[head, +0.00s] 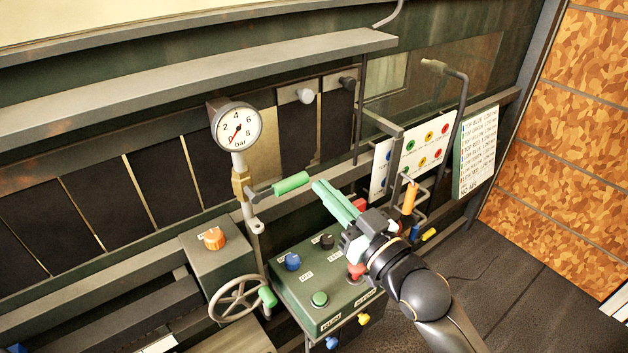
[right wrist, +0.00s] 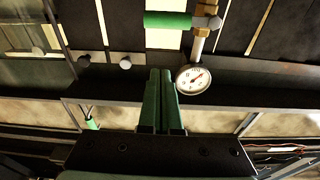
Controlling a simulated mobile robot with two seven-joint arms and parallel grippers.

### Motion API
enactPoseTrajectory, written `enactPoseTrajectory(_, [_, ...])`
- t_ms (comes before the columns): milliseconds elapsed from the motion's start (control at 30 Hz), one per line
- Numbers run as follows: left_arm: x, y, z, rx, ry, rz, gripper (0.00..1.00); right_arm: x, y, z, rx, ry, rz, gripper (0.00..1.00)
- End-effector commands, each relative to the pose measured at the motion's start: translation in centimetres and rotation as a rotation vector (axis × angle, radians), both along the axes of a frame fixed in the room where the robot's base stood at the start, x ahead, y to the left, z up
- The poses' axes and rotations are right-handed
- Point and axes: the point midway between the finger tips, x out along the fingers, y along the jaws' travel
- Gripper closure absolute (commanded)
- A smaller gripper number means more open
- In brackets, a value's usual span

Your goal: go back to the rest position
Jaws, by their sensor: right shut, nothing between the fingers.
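My right gripper (head: 335,200) reaches in from the lower right in the head view. Its green fingers are shut with nothing between them, above the green control box (head: 328,318). The fingertips are close to the green valve lever (head: 291,183) but look apart from it. In the right wrist view the shut fingers (right wrist: 161,80) point at the panel, below the lever (right wrist: 168,20) and beside the gauge (right wrist: 194,79). The round bar gauge (head: 237,127) stands on a brass fitting; its needle points low on the dial. My left gripper is not in view.
The control box carries blue, black, green and red knobs. A handwheel (head: 236,299) and an orange knob (head: 214,238) are to its left. A hooked grey rail (head: 455,120), a signboard (head: 474,155) and an orange-handled tool (head: 409,198) stand to the right. Dark floor (head: 520,285) is clear at lower right.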

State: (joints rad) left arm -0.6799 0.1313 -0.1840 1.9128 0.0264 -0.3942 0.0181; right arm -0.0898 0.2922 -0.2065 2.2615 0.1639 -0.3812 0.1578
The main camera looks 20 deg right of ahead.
Motion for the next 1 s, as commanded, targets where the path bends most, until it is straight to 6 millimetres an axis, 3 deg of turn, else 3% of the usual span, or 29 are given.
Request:
enactPoseTrajectory(167, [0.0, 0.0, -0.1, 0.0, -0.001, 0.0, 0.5, -0.6, -0.2, -0.1, 0.0, 0.0, 0.0, 1.0])
enactPoseTrajectory(267, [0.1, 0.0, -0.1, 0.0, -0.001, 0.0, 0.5, -0.6, -0.3, -1.3, -0.004, 0.027, -0.007, 1.0])
enactPoseTrajectory(367, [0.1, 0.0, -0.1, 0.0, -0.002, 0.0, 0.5, -0.9, -0.6, -5.3, -0.021, 0.112, -0.026, 1.0])
enactPoseTrajectory(467, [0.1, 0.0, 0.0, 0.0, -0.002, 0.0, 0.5, -2.2, -1.0, -11.8, -0.051, 0.25, -0.054, 1.0])
enactPoseTrajectory(600, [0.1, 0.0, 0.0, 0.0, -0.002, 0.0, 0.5, -6.4, -1.5, -21.9, -0.107, 0.469, -0.085, 1.0])
enactPoseTrajectory(700, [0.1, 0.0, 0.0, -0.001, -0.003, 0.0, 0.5, -10.4, -1.7, -27.8, -0.146, 0.61, -0.095, 1.0])
enactPoseTrajectory(833, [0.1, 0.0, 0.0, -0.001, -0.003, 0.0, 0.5, -15.2, -1.8, -33.2, -0.187, 0.75, -0.099, 1.0])
enactPoseTrajectory(1000, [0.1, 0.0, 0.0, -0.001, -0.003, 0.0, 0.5, -18.9, -1.9, -36.4, -0.217, 0.841, -0.096, 1.0])
